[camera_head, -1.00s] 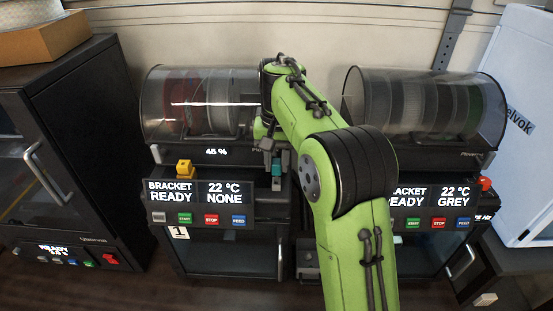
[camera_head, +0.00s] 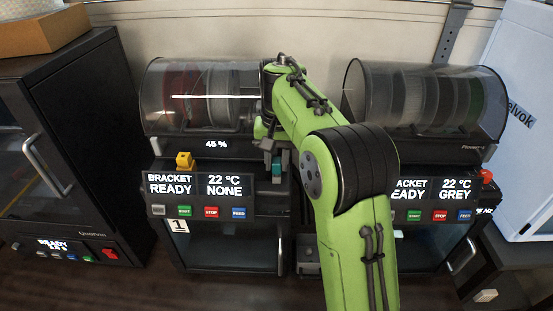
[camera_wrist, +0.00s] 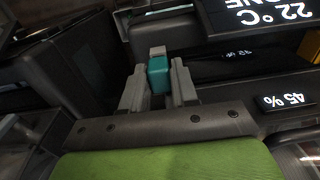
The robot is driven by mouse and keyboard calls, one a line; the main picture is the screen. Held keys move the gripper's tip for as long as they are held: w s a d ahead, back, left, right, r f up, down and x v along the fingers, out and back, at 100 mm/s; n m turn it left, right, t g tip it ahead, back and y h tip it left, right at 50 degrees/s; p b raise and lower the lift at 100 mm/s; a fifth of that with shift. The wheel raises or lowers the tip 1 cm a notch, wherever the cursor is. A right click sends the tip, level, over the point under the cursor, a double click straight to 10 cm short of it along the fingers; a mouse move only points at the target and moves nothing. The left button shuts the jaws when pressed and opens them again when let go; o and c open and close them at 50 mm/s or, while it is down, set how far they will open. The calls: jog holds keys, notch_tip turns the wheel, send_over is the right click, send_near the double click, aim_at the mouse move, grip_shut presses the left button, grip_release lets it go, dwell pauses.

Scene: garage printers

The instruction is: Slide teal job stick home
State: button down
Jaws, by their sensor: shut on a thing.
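The teal job stick (camera_wrist: 158,75) is between the two grey fingers of my gripper (camera_wrist: 158,88) in the wrist view, with a pale grey end beyond the teal body. My gripper (camera_head: 273,160) is shut on it. In the head view the teal stick (camera_head: 278,168) shows as a small block at the right side of the left printer (camera_head: 215,216), right of its display. The slot for the stick is not clearly visible. I cannot tell whether the stick's end touches the printer.
A yellow block (camera_head: 184,161) sits above the left display. A second printer (camera_head: 440,195), partly hidden by my arm, stands to the right, with a red knob (camera_head: 486,176). A black cabinet (camera_head: 75,150) stands left. Clear spool covers (camera_head: 200,95) top the printers.

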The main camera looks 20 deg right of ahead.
jog(key=shift+w+d+r+p, duration=0.1)
jog(key=shift+w+r+p, duration=0.15)
jog(key=shift+r+p, duration=0.3)
jog(key=shift+s+r+p, duration=0.1)
jog(key=shift+r+p, duration=0.2)
jog(key=shift+p, duration=0.15)
jog(key=shift+f, duration=0.1)
jog(key=shift+p, duration=0.85)
dwell(0.5)
jog(key=shift+f, duration=0.2)
jog(key=shift+f+b, duration=0.35)
jog(key=shift+b, duration=0.1)
jog(key=shift+f, duration=0.2)
